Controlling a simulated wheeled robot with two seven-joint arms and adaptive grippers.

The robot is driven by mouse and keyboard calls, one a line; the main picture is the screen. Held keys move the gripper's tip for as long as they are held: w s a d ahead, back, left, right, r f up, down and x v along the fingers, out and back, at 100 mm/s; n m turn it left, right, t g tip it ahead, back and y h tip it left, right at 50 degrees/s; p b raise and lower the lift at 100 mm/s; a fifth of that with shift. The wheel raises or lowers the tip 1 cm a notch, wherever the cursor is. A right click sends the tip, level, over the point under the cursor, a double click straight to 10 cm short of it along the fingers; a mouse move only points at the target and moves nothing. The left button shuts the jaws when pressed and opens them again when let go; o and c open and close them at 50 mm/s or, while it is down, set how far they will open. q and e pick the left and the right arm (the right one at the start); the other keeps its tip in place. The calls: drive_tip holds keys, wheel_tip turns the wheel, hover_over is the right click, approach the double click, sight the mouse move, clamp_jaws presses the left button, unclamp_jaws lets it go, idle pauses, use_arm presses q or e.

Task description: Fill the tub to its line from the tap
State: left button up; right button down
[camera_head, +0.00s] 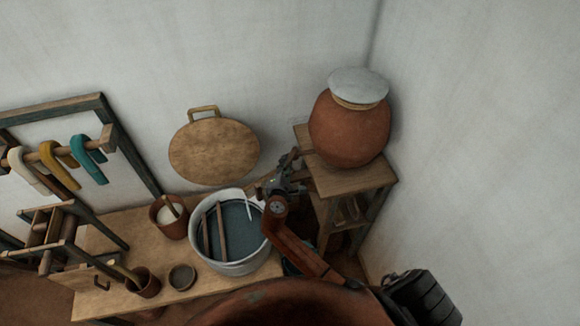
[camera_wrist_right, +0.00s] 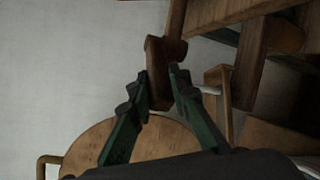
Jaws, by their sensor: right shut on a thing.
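The tub (camera_head: 236,268), round and pale grey, stands on the low wooden table and holds dark bluish liquid (camera_head: 240,226). Two wooden slats lie across its left part. I cannot make out a line in it. A thin white streak (camera_head: 250,205) shows at its right rear; I cannot tell if it is running water. My right gripper (camera_head: 287,170) is beside the tub's upper right, near the pot's stand. In the right wrist view its fingers are shut on a brown wooden piece (camera_wrist_right: 158,72), perhaps the tap's handle. The tap itself is not clear. My left gripper is out of view.
A clay pot (camera_head: 349,135) with a pale lid stands on a wooden stand (camera_head: 352,180). A round wooden board (camera_head: 213,150) leans on the wall. Cups (camera_head: 171,222) (camera_head: 147,284) and a small dark bowl (camera_head: 182,277) stand left of the tub. A yarn rack (camera_head: 60,157) is farther left.

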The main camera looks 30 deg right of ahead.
drive_tip(key=shift+w+a+m+g+h+b, duration=0.25)
drive_tip(key=shift+w+m+g+h+b, duration=0.25)
drive_tip(key=shift+m+g+h, duration=0.35)
drive_tip(key=c, duration=1.8)
unclamp_jaws()
drive_tip(key=v, duration=1.2)
drive_tip(key=shift+f, duration=0.1)
